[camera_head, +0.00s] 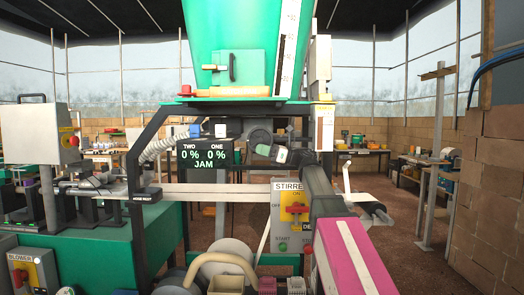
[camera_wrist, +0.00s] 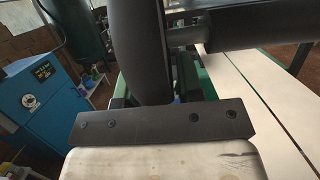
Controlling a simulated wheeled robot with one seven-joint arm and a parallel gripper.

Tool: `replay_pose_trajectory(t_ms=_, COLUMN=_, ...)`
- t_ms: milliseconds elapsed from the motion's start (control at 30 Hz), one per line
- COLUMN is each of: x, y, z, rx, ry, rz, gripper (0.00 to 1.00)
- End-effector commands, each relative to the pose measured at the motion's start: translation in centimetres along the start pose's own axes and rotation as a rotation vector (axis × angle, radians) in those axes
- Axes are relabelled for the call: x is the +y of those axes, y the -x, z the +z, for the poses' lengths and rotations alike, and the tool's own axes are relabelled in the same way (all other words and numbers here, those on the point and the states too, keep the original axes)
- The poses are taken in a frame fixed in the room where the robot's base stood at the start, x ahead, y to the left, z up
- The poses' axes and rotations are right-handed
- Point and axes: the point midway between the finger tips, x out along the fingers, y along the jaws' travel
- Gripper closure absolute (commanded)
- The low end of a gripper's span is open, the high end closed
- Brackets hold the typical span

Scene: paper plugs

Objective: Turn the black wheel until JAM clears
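The display (camera_head: 205,152) reads TWO 0 %, ONE 0 %, and JAM below. A dark round part (camera_head: 259,137), which may be the black wheel, shows small and partly covered to the right of the display. What looks like my gripper (camera_head: 278,154) is just in front of and below it; its fingers are not clear. In the wrist view, a large dark curved part (camera_wrist: 140,50), possibly the wheel's rim seen edge-on, stands close before the gripper's dark screwed bar (camera_wrist: 160,122). I cannot tell whether they touch, or whether the fingers are open or shut.
A STIRRER switch box (camera_head: 293,212) with a red and yellow knob stands below right of the display. A green hopper (camera_head: 235,40) rises above. A pale beam (camera_head: 225,193) crosses in front. A BLOWER box (camera_head: 32,271) is at lower left. Free floor shows at right.

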Motion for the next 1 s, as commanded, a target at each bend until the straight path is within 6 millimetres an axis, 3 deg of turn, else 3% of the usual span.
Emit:
replay_pose_trajectory(t_ms=333, x=0.0, y=1.2, z=0.0, rx=-0.001, ry=0.0, rz=-0.001, gripper=0.66)
replay_pose_trajectory(t_ms=700, x=0.0, y=7.8, z=0.0, rx=0.0, ry=0.0, rz=-0.003, gripper=0.66)
replay_pose_trajectory(t_ms=1000, x=0.0, y=10.6, z=0.0, rx=0.0, ry=0.0, rz=0.0, gripper=0.66)
